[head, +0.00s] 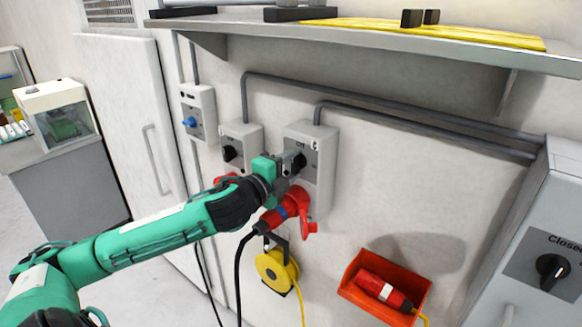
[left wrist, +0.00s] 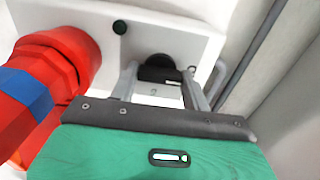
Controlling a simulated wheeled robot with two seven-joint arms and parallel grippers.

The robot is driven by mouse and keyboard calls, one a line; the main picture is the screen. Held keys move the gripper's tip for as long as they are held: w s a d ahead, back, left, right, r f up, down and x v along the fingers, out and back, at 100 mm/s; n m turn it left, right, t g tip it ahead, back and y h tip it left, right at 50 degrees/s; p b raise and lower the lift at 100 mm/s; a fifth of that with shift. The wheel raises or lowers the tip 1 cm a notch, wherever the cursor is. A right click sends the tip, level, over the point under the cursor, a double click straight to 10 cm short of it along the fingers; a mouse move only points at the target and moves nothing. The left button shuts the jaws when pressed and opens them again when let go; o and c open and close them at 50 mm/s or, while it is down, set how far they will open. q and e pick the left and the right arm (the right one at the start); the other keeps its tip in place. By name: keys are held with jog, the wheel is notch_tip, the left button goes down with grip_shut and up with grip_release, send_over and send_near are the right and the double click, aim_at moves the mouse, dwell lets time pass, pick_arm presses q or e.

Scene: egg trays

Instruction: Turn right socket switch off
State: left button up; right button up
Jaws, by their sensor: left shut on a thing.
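The right socket (head: 325,152) is a grey wall box with a black rotary switch (head: 299,161) on its front. A red plug (head: 285,210) with a blue band sits in its lower part, and its black cable hangs down. My left gripper (head: 291,165) is at the switch, shut on its black knob. In the left wrist view the two fingers (left wrist: 163,88) are on either side of the black knob (left wrist: 158,68), and the red plug (left wrist: 60,75) is close on the left. The switch's markings are partly hidden. My right gripper is not in view.
The left socket (head: 242,140) with its own black switch is close beside. A grey box with a blue switch (head: 189,121) is further left. A shelf (head: 380,35) juts out above. A red bin (head: 365,300) and a yellow cable reel (head: 275,272) are below.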

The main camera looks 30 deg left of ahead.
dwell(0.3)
pick_arm(q)
jog(key=o, duration=1)
jog(key=shift+s, duration=0.1)
